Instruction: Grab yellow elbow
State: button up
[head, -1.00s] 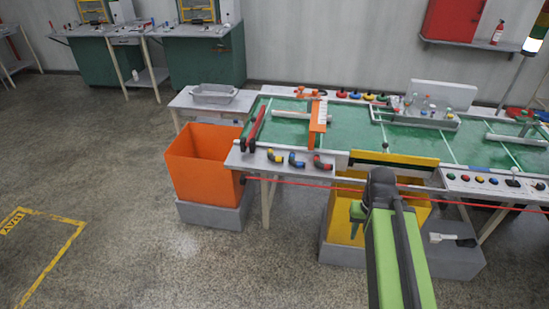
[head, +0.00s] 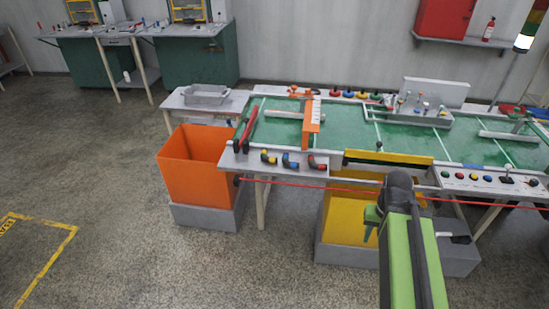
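The yellow elbow (head: 268,157) is a small bent pipe piece with a dark end. It lies on the grey front ledge of the green-topped table, at the left end of a row with a blue elbow (head: 291,161) and a red elbow (head: 317,162). My green arm rises from the bottom right to a dark joint. My gripper (head: 370,222) seems to be the small green part beside that joint, in front of the yellow bin. It is lower and to the right of the elbows, well apart from them. Its fingers are too small and partly hidden to judge.
An orange bin (head: 192,178) stands left of the table (head: 350,135), and a yellow bin (head: 345,215) stands under its front edge. A red line crosses in front of the table. A button panel (head: 485,180) is at the right. The floor at left is open.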

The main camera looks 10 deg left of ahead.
aim_at(263, 156)
jog(key=u, duration=0.05)
jog(key=i, duration=1.5)
jog(key=u, duration=1.7)
jog(key=k, duration=0.15)
jog(key=u, duration=2.05)
jog(key=k, duration=0.9)
jog(key=z, duration=0.2)
jog(key=i, duration=0.9)
jog(key=u, duration=0.05)
